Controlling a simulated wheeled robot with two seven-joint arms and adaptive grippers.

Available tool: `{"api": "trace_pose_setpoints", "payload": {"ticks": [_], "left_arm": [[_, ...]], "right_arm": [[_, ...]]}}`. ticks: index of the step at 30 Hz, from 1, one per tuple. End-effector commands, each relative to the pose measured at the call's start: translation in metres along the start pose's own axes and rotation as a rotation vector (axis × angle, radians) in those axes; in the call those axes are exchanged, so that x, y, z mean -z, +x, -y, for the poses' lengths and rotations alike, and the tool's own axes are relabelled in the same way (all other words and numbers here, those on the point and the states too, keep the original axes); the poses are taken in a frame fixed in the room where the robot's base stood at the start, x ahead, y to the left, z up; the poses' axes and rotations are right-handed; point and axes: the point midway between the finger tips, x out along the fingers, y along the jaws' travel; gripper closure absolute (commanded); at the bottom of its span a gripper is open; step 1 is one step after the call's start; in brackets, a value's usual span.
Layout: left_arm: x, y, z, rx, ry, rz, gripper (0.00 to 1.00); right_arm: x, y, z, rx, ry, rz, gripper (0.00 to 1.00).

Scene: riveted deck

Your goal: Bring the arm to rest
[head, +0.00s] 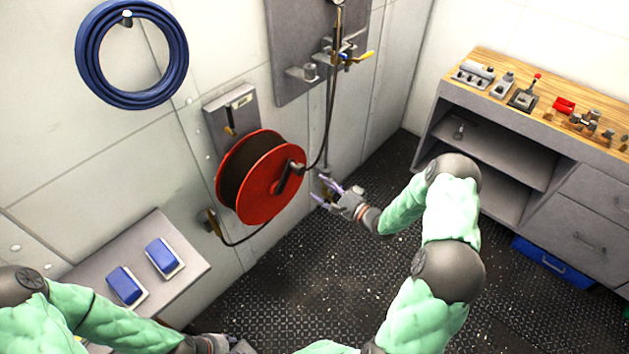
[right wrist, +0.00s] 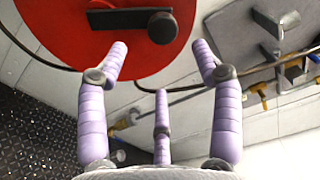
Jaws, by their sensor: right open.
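My right arm reaches from the bottom of the head view toward the wall. Its right gripper (head: 322,192) is beside the lower right of the red hose reel (head: 261,187). In the right wrist view the purple fingers of the right gripper (right wrist: 160,60) are spread apart with nothing between them. The red reel disc (right wrist: 62,28) and its dark crank handle lie beyond the fingers there. My left arm comes in at the lower left. Its left gripper (head: 220,345) is cut off by the bottom edge, so its fingers cannot be made out.
A blue hose coil (head: 132,98) hangs on the wall. A grey panel (head: 292,60) carries pipe fittings and a yellow-handled valve. Two blue-topped blocks lie on a grey shelf (head: 190,262) at left. A workbench (head: 475,92) with parts stands at right. The dark floor (head: 310,280) between is clear.

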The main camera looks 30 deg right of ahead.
Motion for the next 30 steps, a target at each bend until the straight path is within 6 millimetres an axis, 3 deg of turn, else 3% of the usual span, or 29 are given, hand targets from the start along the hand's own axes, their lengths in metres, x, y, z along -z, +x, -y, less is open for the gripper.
{"api": "trace_pose_setpoints", "payload": {"ticks": [6, 22, 26, 30], "left_arm": [[0.0, 0.0, 0.0, 0.0, 0.0, 0.0, 0.6], [0.0, 0.0, 0.0, 0.0, 0.0, 0.0, 0.6], [0.0, 0.0, 0.0, 0.0, 0.0, 0.0, 0.6], [0.0, 0.0, 0.0, 0.0, 0.0, 0.0, 0.6]], "right_arm": [[0.0, -0.011, 0.0, 0.0, 0.0, 0.0, 0.34], [-0.001, -0.009, -0.002, -0.006, -0.002, -0.002, 0.34], [-0.013, 0.002, -0.017, -0.066, -0.044, -0.019, 0.34], [-0.046, 0.017, -0.059, -0.243, -0.154, -0.032, 0.34]]}}
